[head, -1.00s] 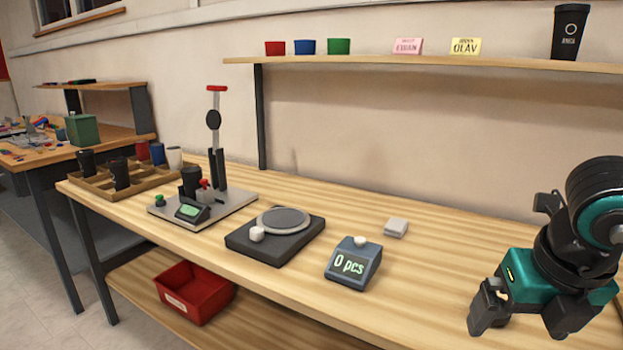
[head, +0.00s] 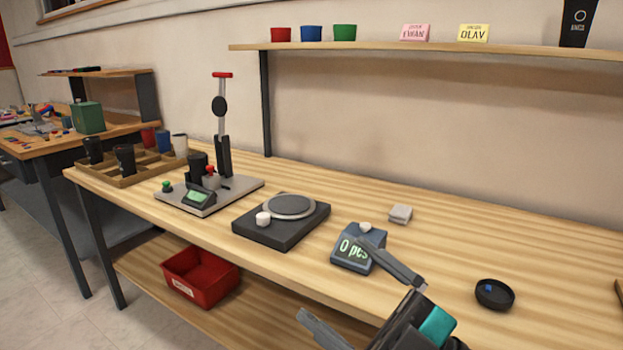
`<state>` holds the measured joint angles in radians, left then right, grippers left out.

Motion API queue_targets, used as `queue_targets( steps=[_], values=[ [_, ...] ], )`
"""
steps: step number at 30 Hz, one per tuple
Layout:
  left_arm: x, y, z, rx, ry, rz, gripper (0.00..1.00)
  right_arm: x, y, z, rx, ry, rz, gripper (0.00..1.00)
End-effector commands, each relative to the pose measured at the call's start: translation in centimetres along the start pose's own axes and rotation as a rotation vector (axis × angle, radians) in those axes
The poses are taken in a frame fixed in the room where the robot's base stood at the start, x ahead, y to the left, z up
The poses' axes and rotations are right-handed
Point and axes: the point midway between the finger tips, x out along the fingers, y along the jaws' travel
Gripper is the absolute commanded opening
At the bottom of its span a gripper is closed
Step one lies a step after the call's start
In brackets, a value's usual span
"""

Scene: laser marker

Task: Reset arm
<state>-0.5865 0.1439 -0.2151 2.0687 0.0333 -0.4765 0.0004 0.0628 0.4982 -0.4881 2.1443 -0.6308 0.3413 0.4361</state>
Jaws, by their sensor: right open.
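My right gripper (head: 333,276) comes in from the bottom edge, right of centre. Its two fingers are spread wide apart with nothing between them. One finger overlaps the right side of the blue-grey counter (head: 358,250), which reads "0 pcs"; whether they touch cannot be told. The other finger shows in front of the table's front edge. The rest of my right arm is mostly out of the frame. My left gripper is not in view.
A black round dish (head: 495,294) with something blue in it lies at the right. A dark turntable device (head: 280,237), a press (head: 222,150) and a cup tray (head: 110,180) stand to the left. A shelf (head: 420,48) runs above. The table's right part is mostly clear.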

Motion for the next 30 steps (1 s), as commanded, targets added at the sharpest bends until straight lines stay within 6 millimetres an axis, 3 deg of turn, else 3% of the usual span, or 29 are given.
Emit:
queue_targets(
  steps=[1,4,7,9,12,16,17,18,22,30],
  values=[
    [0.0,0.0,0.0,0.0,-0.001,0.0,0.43,-1.5,-0.1,2.6,0.086,-0.123,0.093,0.98],
    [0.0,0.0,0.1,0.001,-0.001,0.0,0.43,-5.5,-1.2,7.9,0.241,-0.392,0.243,0.98],
    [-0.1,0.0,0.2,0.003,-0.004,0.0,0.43,-11.0,-4.2,12.2,0.396,-0.666,0.334,0.98],
    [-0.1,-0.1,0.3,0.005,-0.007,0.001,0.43,-14.7,-6.9,14.1,0.494,-0.833,0.365,0.98],
    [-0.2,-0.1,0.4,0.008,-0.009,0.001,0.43,-19.6,-11.2,15.4,0.626,-1.04,0.379,0.98],
    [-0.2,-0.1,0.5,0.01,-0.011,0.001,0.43,-25.4,-16.9,15.2,0.792,-1.27,0.365,0.98],
    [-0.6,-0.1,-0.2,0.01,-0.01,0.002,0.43,-25.9,-17.1,14.6,0.813,-1.299,0.361,0.98],
    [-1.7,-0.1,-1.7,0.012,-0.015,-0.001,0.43,-24.8,-15.2,13.7,0.792,-1.286,0.365,0.98],
    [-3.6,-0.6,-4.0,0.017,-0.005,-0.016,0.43,-24.4,-13.2,12.0,0.774,-1.296,0.375,0.98],
    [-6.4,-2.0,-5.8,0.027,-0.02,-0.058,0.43,-24.2,-10.3,9.5,0.747,-1.314,0.392,0.98]
  ],
)
